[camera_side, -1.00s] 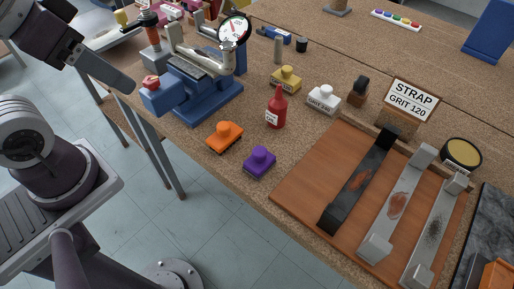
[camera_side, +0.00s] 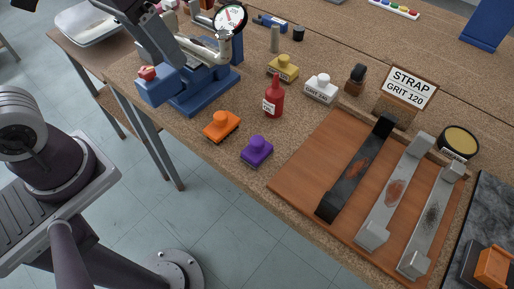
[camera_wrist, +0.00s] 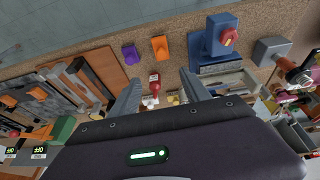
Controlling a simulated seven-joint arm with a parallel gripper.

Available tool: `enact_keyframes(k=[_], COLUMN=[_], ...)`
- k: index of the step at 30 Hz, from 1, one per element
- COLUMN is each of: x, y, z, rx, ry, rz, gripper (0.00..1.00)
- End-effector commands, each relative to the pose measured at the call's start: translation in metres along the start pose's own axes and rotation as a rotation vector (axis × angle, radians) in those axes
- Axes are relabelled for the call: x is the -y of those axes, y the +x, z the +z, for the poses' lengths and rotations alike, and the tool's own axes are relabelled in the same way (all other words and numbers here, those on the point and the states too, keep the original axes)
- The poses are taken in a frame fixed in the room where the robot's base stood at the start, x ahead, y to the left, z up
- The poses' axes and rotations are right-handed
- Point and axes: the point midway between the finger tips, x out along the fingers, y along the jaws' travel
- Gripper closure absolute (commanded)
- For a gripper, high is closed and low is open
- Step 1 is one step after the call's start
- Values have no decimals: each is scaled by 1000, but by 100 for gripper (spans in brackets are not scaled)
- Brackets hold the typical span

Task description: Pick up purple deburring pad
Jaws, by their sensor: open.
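The purple deburring pad (camera_side: 257,150) sits on the cork-coloured bench near its front edge, with a round knob on top. It stands left of the wooden board and in front of the red bottle (camera_side: 273,101). It also shows in the wrist view (camera_wrist: 130,54), beyond and slightly left of the left fingertip. My gripper (camera_wrist: 160,76) is open and empty, with its two fingers apart. The red bottle appears between the fingers in that view, farther off.
An orange pad (camera_side: 222,125) lies just left of the purple one. A yellow pad (camera_side: 283,68) and a white pad (camera_side: 320,88) stand behind. A blue fixture (camera_side: 203,92) is at left, a wooden board (camera_side: 300,176) with metal strips at right.

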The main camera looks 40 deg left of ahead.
Motion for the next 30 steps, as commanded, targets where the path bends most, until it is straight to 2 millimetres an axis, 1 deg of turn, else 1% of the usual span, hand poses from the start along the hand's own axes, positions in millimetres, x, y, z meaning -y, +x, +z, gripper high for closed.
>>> enact_keyframes(k=[1, 2, 3, 4, 5, 6, 9, 10, 12, 17, 20, 24, 25, 27, 30], x=[-15, -24, -37, -47, -56, -68, -90, -95, -102, -105, -106, -110, -109, -109, -109], y=[23, 37, 58, 75, 91, 113, 158, 168, 184, 205, 217, 237, 243, 251, 255], z=[-17, -27, -37, -44, -48, -51, -52, -50, -48, -41, -32, -13, -12, -10, -9], rx=[66, 95, 137, 164, 190, 223, 281, 294, 312, 324, 326, 326, 325, 323, 321], ry=[6, 6, 5, 5, 4, 3, 2, 2, 1, 0, 1, 2, 0, 0, -1], rz=[3, 4, 1, -2, -6, -14, -32, -37, -45, -51, -51, -51, -52, -51, -50], gripper=[45, 45, 45, 45, 45, 45, 45, 45, 45, 45, 45, 45, 45, 45, 45])
